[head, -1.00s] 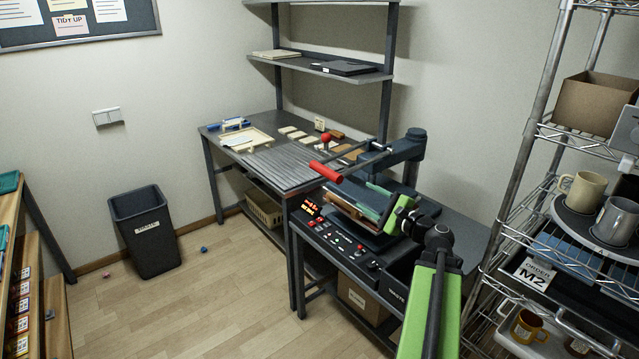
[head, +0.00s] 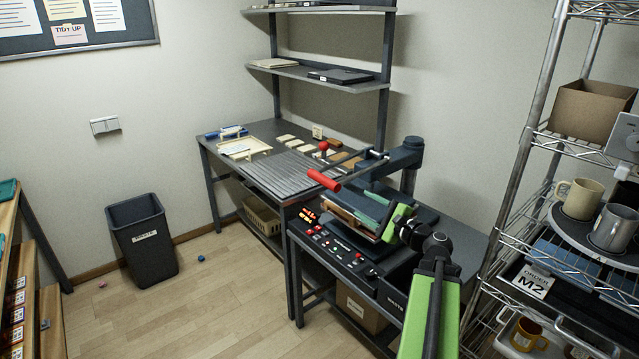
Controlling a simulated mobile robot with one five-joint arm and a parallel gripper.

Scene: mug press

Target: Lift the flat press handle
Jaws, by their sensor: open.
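The flat press (head: 402,160) is a dark machine on a low table right of centre. Its red handle grip (head: 324,180) sticks out to the left on a thin rod from the upper arm of the press. My green arm reaches up from the bottom right. My gripper (head: 385,219) is at its end, low in front of the press and right of and below the red grip, apart from it. It is open; its fingertips are hard to make out against brown and teal flat pieces at the press. Part of the press bed is hidden behind my arm.
A control panel (head: 335,245) with red lit digits fronts the press. A grey workbench (head: 285,170) with a white tray stands behind left. A wire rack (head: 520,170) with mugs is close on the right.

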